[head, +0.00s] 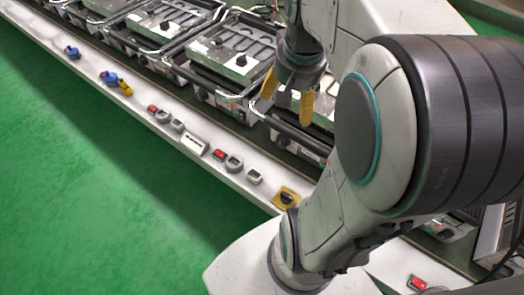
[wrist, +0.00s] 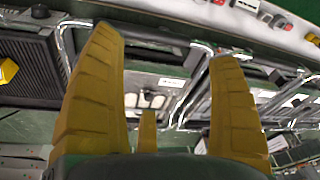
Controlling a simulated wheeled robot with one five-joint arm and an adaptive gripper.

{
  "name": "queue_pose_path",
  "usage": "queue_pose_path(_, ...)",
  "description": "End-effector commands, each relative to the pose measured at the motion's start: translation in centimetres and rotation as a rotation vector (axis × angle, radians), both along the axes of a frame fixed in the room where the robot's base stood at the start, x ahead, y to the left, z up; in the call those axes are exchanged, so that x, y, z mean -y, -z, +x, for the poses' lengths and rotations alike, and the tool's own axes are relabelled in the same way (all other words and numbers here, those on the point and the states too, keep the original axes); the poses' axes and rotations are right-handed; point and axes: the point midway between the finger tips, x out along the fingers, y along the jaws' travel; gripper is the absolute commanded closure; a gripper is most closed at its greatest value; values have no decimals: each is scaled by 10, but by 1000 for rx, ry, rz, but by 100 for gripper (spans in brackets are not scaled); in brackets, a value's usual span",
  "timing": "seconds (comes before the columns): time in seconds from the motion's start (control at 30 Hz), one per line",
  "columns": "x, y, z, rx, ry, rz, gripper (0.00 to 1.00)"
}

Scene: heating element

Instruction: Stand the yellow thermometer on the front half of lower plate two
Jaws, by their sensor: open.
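My gripper (head: 287,108) hangs open at the upper middle of the head view, fingers down, over the front edge of the row of machines. Its yellow fingers also frame the wrist view (wrist: 168,85), spread wide apart. A short yellow piece (wrist: 148,130) shows between them; I cannot tell whether it is part of my gripper. A small yellow object (head: 125,88) lies beside blue ones on the white ledge, far left of my gripper. I cannot tell if it is the thermometer. Grey plates (head: 235,52) sit in metal frames; I cannot tell which is lower plate two.
The white ledge (head: 150,92) runs along the machines, with red and grey switches (head: 219,154) and a yellow panel with a black knob (head: 286,197). Metal tube frames (head: 185,68) stand around the plates. The green floor (head: 90,200) at left is clear.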

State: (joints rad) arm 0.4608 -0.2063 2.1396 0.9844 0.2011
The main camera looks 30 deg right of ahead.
Motion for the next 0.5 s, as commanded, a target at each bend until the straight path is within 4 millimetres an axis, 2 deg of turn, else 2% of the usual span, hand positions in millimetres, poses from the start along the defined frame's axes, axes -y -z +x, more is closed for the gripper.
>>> queue_pose_path(0.03,-26,1,-7,13,-105,-13,18)
queue_pose_path(0.1,-53,5,-18,25,-231,-28,18)
queue_pose_path(0.2,-82,11,-34,43,-383,-45,18)
queue_pose_path(0.33,-105,19,-53,59,-530,-61,18)
queue_pose_path(0.5,-119,27,-66,73,-633,-73,18)
